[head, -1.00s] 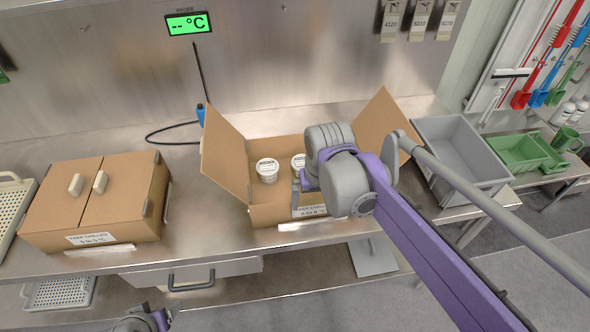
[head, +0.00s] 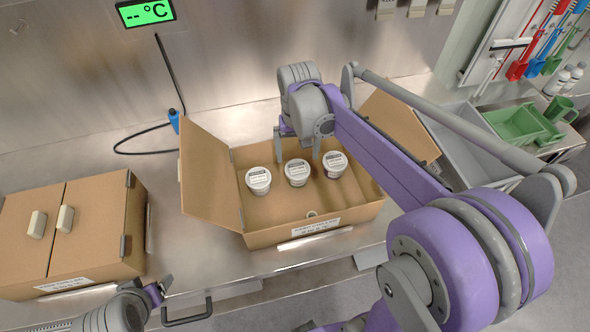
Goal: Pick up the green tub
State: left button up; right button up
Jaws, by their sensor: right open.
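Three small white-lidded tubs stand in the open cardboard box (head: 262,236): a left tub (head: 258,180), a middle tub (head: 296,172) and a right tub (head: 335,164). Their lids carry dark-printed labels. I cannot make out a green colour on any of them. My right gripper (head: 297,150) is open and empty, pointing down above the back of the middle tub, with one finger to each side. I cannot tell how high above it the fingers are. My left gripper (head: 160,289) shows only partly at the lower left edge, away from the box.
Raised flaps flank the open box. A closed cardboard box (head: 85,230) stands at left. A grey crate (head: 455,135), a green tray (head: 520,125) and a green mug (head: 562,108) are at right. A blue-handled probe (head: 174,120) with a cable lies behind.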

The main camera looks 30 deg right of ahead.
aim_at(297, 169)
jog(key=shift+s+f, duration=0.3)
jog(key=shift+f, duration=0.55)
jog(key=shift+s+a+f, duration=0.1)
jog(key=shift+a+f, duration=0.05)
jog(key=shift+f, duration=2.55)
jog(key=c, duration=1.2)
jog(key=shift+r, duration=0.15)
notch_tip(297, 169, up, 10)
jog(key=shift+f+p, duration=0.1)
jog(key=shift+p, duration=0.2)
